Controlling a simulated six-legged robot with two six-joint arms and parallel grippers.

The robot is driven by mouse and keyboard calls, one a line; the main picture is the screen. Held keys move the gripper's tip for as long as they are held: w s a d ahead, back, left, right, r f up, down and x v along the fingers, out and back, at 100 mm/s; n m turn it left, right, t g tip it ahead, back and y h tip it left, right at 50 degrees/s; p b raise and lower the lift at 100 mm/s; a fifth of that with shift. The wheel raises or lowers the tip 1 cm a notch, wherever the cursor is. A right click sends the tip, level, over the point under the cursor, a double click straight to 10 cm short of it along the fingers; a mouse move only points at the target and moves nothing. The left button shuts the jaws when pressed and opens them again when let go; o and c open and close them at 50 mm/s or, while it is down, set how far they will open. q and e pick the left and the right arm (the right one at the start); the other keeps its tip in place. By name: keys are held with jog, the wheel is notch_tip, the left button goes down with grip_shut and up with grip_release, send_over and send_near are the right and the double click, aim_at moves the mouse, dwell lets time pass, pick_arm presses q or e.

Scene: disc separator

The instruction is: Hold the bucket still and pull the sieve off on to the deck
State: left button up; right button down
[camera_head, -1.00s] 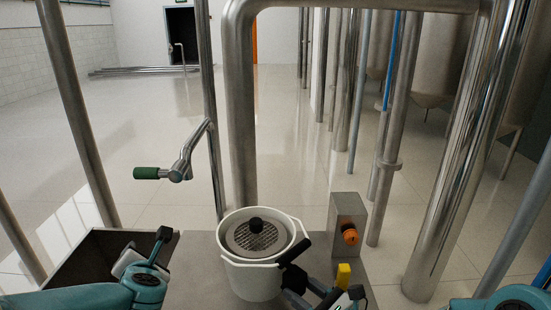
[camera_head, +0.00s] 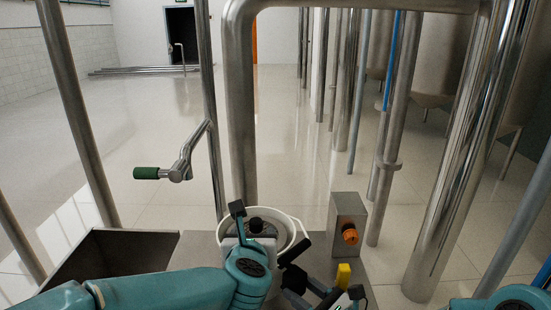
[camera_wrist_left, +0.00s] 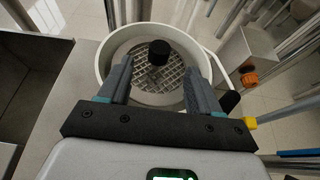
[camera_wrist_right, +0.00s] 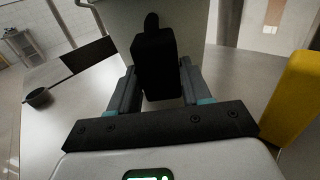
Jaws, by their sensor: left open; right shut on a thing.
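The white bucket (camera_head: 298,222) stands on the steel deck (camera_head: 200,252). The sieve, a metal disc with a mesh (camera_wrist_left: 140,68) and a black knob (camera_wrist_left: 159,52), sits inside the bucket's rim. My right gripper (camera_wrist_right: 157,80) is shut on the bucket's black handle grip (camera_wrist_right: 155,60), at the bucket's right side.
A steel box with an orange knob (camera_head: 350,236) stands right of the bucket. A yellow piece (camera_head: 343,274) is near my right gripper. An open dark bin (camera_head: 125,250) lies left of the deck. A crank with a green handle (camera_head: 147,173) and vertical pipes (camera_head: 241,120) rise behind.

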aim_at(256, 218)
pick_arm(q)
jog(key=x, duration=0.8)
jog(key=shift+f, duration=0.1)
grip_shut()
jog(key=shift+w+r, duration=0.1)
jog(key=shift+r, duration=3.05)
